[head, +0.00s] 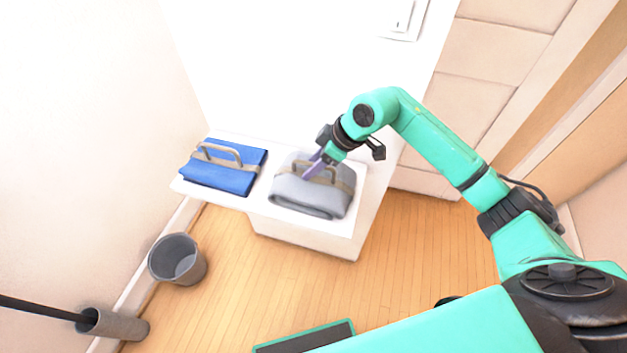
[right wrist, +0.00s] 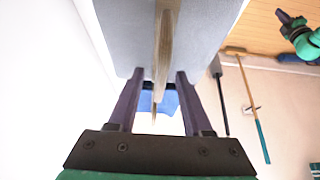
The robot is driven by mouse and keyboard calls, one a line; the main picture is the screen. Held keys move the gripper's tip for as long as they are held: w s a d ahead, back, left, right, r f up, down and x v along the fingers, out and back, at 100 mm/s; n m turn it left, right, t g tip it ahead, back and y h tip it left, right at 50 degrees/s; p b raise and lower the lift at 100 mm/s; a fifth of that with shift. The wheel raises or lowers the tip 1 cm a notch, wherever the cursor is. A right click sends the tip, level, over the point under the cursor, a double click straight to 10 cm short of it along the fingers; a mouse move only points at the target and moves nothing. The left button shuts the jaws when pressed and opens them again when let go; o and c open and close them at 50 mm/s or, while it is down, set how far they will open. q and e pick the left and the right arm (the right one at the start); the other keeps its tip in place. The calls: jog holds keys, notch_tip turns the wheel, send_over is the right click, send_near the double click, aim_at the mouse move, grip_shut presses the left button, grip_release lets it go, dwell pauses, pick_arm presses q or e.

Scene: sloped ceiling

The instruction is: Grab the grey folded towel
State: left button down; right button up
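The grey folded towel (head: 312,196) lies on the right part of a white ledge, with a beige strap and raised handle (head: 318,168) on top. In the right wrist view the towel (right wrist: 115,35) fills the top, its strap (right wrist: 162,50) running down the middle. My right gripper (head: 316,166) is at the handle. Its two fingers (right wrist: 155,100) stand apart, one on each side of the handle, with gaps showing. A small teal and dark arm end, likely my left gripper (right wrist: 289,22), shows at the upper right there; its fingers are too small to read.
A blue folded towel (head: 224,167) with a similar handle lies left of the grey one. A grey bin (head: 178,259) and a grey holder with a black rod (head: 113,323) stand on the floor at left. Long-handled tools (right wrist: 250,105) lean at the wall. Wood floor is open in front.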

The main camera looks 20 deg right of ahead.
grip_shut()
jog(key=shift+r, duration=0.1)
dwell(1.2)
